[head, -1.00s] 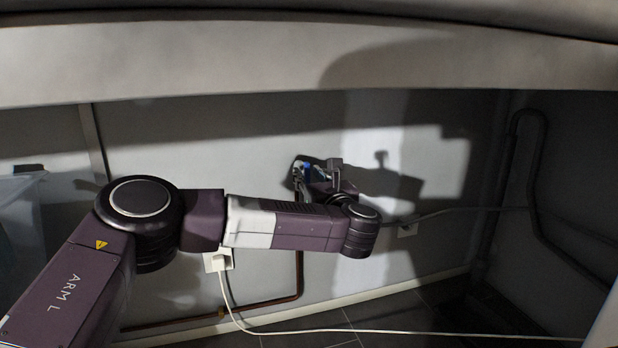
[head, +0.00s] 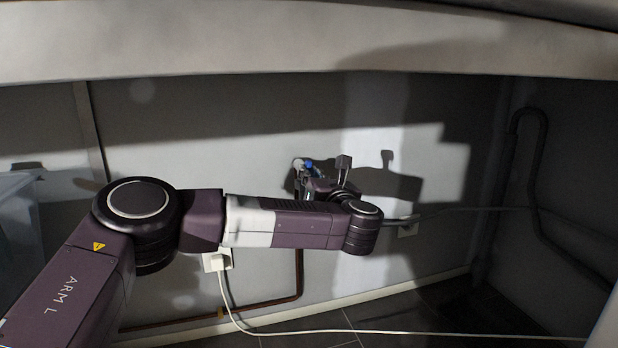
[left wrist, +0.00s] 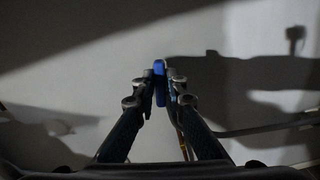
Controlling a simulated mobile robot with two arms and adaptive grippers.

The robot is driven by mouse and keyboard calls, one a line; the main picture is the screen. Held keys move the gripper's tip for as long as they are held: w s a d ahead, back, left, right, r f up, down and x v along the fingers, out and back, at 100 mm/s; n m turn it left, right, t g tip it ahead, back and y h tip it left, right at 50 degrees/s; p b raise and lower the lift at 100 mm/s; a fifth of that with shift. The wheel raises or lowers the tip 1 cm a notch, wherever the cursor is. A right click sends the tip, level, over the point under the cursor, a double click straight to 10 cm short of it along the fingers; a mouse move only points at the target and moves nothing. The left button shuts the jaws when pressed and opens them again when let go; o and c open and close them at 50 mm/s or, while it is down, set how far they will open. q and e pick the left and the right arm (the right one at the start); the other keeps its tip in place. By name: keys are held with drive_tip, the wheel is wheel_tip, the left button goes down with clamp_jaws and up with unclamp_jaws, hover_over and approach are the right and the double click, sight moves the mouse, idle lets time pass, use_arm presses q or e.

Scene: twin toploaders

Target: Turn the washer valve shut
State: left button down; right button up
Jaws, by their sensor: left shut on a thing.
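The washer valve's blue handle (head: 309,164) is on the back wall, above a copper pipe (head: 299,272). My left gripper (head: 308,171) reaches it from the right and below, and its fingertips partly hide the valve body. In the left wrist view the blue handle (left wrist: 159,69) stands between the two fingertips of my left gripper (left wrist: 160,88), which are shut on it. The handle's exact angle is hard to tell. My right gripper is not in view.
A white plug sits in a wall socket (head: 217,261) below my left arm, its cable (head: 350,330) running right along the floor. A second socket (head: 408,230) is right of my wrist. A dark bent pipe (head: 534,180) stands at right. A pale ledge (head: 300,45) crosses above.

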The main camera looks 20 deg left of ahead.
use_arm(q)
drive_tip(key=shift+w+d+f+m+p, duration=0.15)
drive_tip(key=shift+m+p, duration=0.35)
drive_tip(key=shift+m, duration=2.05)
drive_tip(key=shift+s+f+m+p, duration=0.1)
drive_tip(key=shift+m+p, duration=0.45)
drive_tip(key=shift+m, duration=2.05)
drive_tip(key=shift+w+d+f+m+p, duration=0.15)
drive_tip(key=shift+m+p, duration=0.35)
drive_tip(key=shift+m, duration=2.05)
drive_tip(key=shift+s, duration=0.1)
drive_tip(key=c, duration=2)
unclamp_jaws()
drive_tip(key=v, duration=1.2)
